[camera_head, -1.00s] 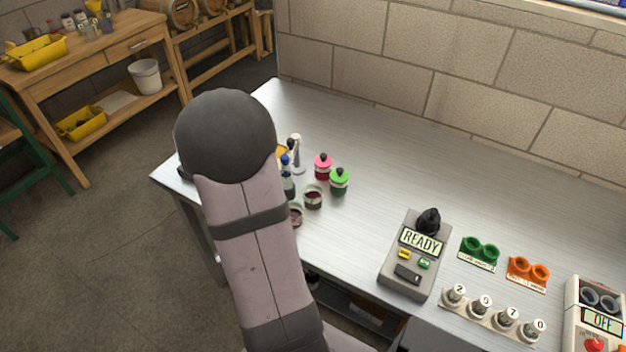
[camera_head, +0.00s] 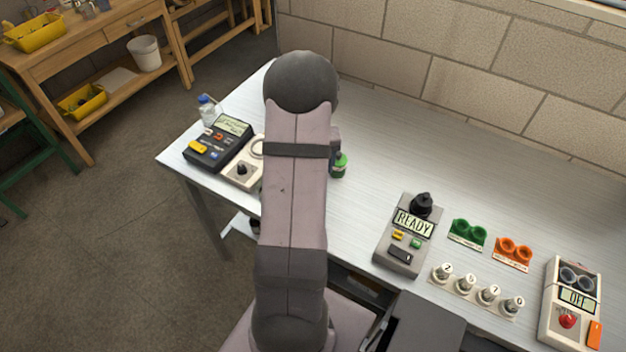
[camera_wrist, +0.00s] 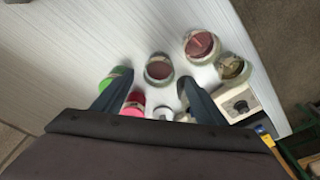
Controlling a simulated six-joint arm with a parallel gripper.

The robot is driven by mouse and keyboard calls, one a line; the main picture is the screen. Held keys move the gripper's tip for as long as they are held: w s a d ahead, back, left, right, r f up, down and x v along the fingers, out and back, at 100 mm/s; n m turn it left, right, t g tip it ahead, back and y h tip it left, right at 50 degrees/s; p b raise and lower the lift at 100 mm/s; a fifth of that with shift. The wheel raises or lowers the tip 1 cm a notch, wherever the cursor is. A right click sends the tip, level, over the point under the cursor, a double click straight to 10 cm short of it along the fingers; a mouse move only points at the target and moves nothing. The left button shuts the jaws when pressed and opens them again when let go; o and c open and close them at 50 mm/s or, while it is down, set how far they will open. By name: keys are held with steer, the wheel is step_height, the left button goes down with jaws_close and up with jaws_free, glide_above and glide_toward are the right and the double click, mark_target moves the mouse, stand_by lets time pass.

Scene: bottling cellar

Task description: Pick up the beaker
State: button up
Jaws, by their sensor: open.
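In the wrist view, a round glass vessel with dark red liquid (camera_wrist: 159,70) stands on the bench between and just beyond my fingertips. A second glass vessel with red contents (camera_wrist: 202,45) stands to its upper right. A third, with murky brownish contents (camera_wrist: 232,67), is beside that one. I cannot tell for sure which of them is the beaker. My gripper (camera_wrist: 154,77) is open, one finger on each side of the dark red vessel's near side, with nothing visibly held. In the head view my arm hides the vessels and the gripper.
A green-lidded jar (camera_wrist: 115,79) is by the left finger and a pink-red jar (camera_wrist: 133,103) lies between the fingers' bases. A pale device (camera_head: 243,170) and a dark meter (camera_head: 217,143) stand left of my arm. A grey READY device (camera_head: 407,240) stands right. The bench behind is clear.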

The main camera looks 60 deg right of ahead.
steer(key=shift+w+d+f+p, duration=0.15)
steer(key=shift+f+p, duration=0.35)
steer(key=shift+f, duration=0.5)
steer(key=shift+d+f+p, duration=0.15)
steer(key=shift+f+p, duration=0.3)
steer(key=shift+f, duration=0.6)
steer(key=shift+w+d+f+p, duration=0.15)
steer(key=shift+f+p, duration=0.35)
steer(key=shift+f, duration=0.5)
steer(key=c, duration=1.2)
